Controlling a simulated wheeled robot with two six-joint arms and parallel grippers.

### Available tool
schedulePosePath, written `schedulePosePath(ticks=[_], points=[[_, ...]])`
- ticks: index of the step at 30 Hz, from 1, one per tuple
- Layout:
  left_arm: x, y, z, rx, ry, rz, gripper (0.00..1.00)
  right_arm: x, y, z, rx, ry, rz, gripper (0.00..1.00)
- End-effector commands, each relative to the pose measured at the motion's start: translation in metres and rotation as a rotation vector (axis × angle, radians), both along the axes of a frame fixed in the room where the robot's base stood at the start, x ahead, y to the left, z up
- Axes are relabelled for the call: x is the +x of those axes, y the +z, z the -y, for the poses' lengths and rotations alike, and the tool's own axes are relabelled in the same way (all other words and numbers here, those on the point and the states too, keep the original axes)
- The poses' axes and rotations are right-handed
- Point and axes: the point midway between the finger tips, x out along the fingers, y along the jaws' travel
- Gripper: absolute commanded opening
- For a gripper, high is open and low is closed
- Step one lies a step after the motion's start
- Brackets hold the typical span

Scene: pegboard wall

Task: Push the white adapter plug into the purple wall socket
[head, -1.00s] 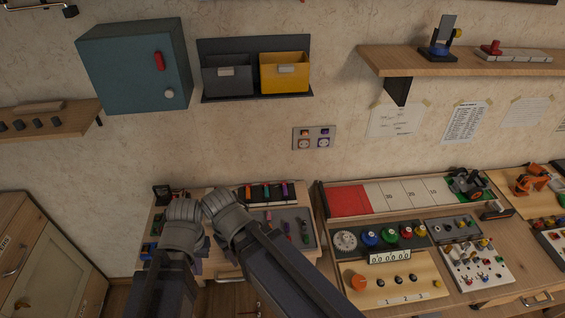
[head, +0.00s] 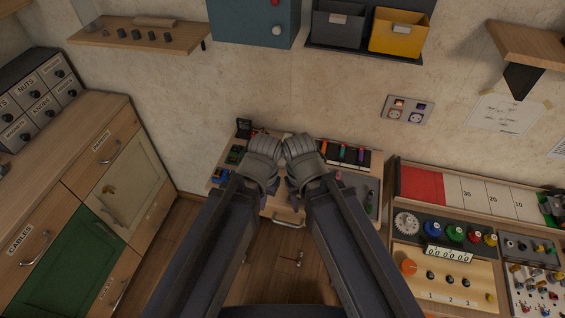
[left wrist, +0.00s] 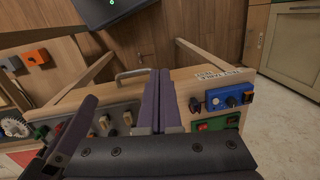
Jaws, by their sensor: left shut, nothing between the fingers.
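The wall socket panel (head: 407,110) is on the wall at the upper right in the head view. Its lower right outlet is the purple socket (head: 416,117); an orange-toned outlet sits beside it. I cannot make out the white adapter plug in either view. My left gripper (head: 264,146) is over the small workbench, below and left of the panel and well apart from it. Its fingers are shut with nothing between them in the left wrist view (left wrist: 160,90). My right gripper (head: 298,147) is close beside it; its fingertips are hidden in the head view.
The small workbench (head: 285,211) holds coloured pens, a grey tray and small devices. A larger bench (head: 398,243) with dials and knobs stands at right. A yellow bin (head: 398,33) and a blue cabinet (head: 241,25) hang above. Wooden drawers (head: 113,150) stand at left.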

Motion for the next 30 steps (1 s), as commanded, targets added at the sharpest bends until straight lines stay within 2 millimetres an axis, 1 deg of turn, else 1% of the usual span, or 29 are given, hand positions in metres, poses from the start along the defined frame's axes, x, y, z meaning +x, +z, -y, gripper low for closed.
schedulePosePath(ticks=[1,2,4,5,6,8,9,12,15,18,21,30], points=[[0.001,0.0,0.0,-0.001,0.0,0.002,0.06,0.0,0.0,0.0,0.0,0.0,0.0,0.5],[0.005,-0.001,0.001,-0.004,0.0,0.007,0.09,0.0,-0.001,0.0,0.0,0.0,0.0,0.5],[0.023,-0.006,0.007,-0.02,0.004,0.036,0.17,0.0,-0.006,0.0,0.0,0.0,0.0,0.5],[0.036,-0.009,0.011,-0.033,0.007,0.057,0.2,0.0,-0.008,0.0,0.0,0.0,0.0,0.5],[0.055,-0.013,0.018,-0.053,0.01,0.092,0.25,0.0,-0.012,0.0,0.0,0.0,0.0,0.5],[0.088,-0.017,0.027,-0.086,0.018,0.153,0.32,0.0,-0.018,0.0,0.0,0.0,0.0,0.5],[0.109,-0.019,0.033,-0.108,0.023,0.193,0.36,0.0,-0.021,0.0,0.0,0.0,0.0,0.5],[0.155,-0.022,0.046,-0.159,0.035,0.286,0.47,0.0,-0.028,0.0,0.0,0.0,0.0,0.5],[0.187,-0.021,0.054,-0.195,0.045,0.355,0.58,0.0,-0.032,0.0,0.0,0.0,0.0,0.5],[0.203,-0.019,0.057,-0.216,0.052,0.393,0.7,0.0,-0.034,0.0,0.0,0.0,0.0,0.5],[0.208,-0.018,0.058,-0.223,0.054,0.407,0.8,0.0,-0.034,0.0,0.0,0.0,0.0,0.5],[0.207,-0.02,0.058,-0.222,0.054,0.406,0.8,0.0,-0.035,0.0,0.0,0.0,0.0,0.5]])
